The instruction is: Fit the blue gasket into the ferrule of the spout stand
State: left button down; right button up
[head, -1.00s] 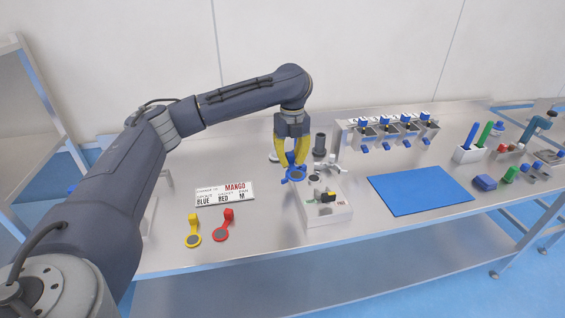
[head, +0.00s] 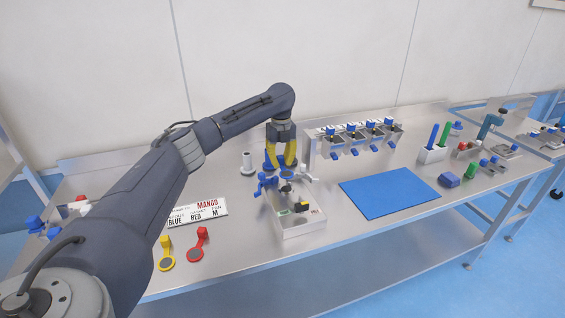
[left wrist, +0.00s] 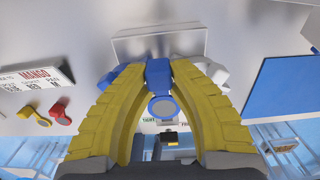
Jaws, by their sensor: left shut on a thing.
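My left gripper (head: 281,163) is shut on the blue gasket's block-shaped tab, pointing down. The gasket's ring (left wrist: 162,107) with its grey centre sticks out from the fingertips in the left wrist view; it also shows in the head view (head: 287,174). The gasket is over the back part of the pale, box-like spout stand (head: 301,229). A small dark round part (head: 287,188), perhaps the ferrule, shows just below the ring. I cannot tell whether they touch. A blue lever part (head: 265,182) is left of the gasket and a white one (head: 307,171) right. My right gripper is not in view.
Yellow (head: 166,254) and red (head: 198,245) gaskets lie at the front left, by a sign (head: 205,210) reading MANGO, BLUE, RED, M. A blue mat (head: 390,193) lies right of the stand. A dispenser rack (head: 355,137) stands behind.

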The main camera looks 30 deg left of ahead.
aim_at(281, 179)
pick_arm(q)
jog(key=shift+f, duration=0.15)
jog(key=shift+f, duration=2)
jog(key=shift+f, duration=0.9)
jog(key=c, duration=1.2)
grip_release()
jog(key=shift+c, duration=0.2)
notch_tip(281, 179, up, 12)
